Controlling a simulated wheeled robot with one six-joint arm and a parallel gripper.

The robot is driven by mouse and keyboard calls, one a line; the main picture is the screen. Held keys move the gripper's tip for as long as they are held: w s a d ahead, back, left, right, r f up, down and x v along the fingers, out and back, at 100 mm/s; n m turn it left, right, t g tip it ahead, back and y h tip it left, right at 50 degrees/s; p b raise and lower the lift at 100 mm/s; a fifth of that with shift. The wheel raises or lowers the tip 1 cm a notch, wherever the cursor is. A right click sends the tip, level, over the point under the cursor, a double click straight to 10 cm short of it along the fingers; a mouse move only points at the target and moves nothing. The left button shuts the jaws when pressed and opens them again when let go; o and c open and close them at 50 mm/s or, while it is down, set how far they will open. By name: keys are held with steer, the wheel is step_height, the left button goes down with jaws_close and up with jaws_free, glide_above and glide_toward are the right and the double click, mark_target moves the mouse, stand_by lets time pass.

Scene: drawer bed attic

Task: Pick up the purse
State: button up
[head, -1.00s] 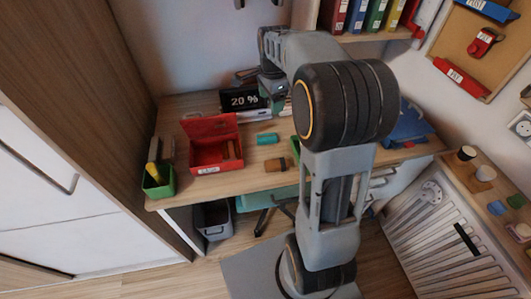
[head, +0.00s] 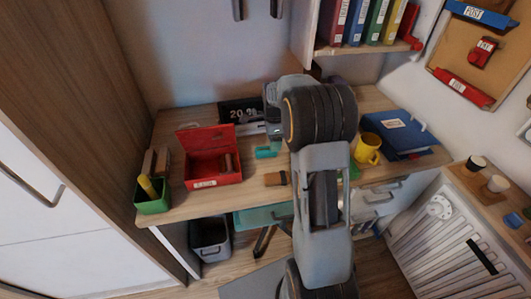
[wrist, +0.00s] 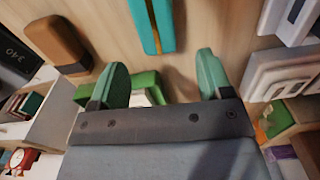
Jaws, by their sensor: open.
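No object is clearly a purse. A small red labelled pouch-like thing (head: 483,52) hangs on the corkboard at the upper right of the head view; I cannot tell if it is the purse. My gripper (wrist: 155,72) is open and empty, green fingers apart, over the desk in the wrist view. A teal object (wrist: 150,20) lies beyond the fingertips; it also shows in the head view (head: 266,152). A brown object (wrist: 57,45) lies left of the fingers. A green object (wrist: 147,84) shows partly between them. In the head view my arm mostly hides the gripper.
The desk (head: 235,200) holds an open red box (head: 212,170), a green pen cup (head: 152,200), a yellow mug (head: 367,148) and a blue binder (head: 397,132). Binders stand on a shelf (head: 325,49) above. A grey bin (head: 210,240) stands below. A radiator (head: 440,235) is at right.

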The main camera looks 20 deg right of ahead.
mark_target(266, 152)
steer(key=shift+d+f, duration=0.15)
steer(key=shift+f, duration=2.15)
steer(key=shift+s, duration=0.1)
steer(key=c, duration=1)
steer(key=shift+r, duration=0.1)
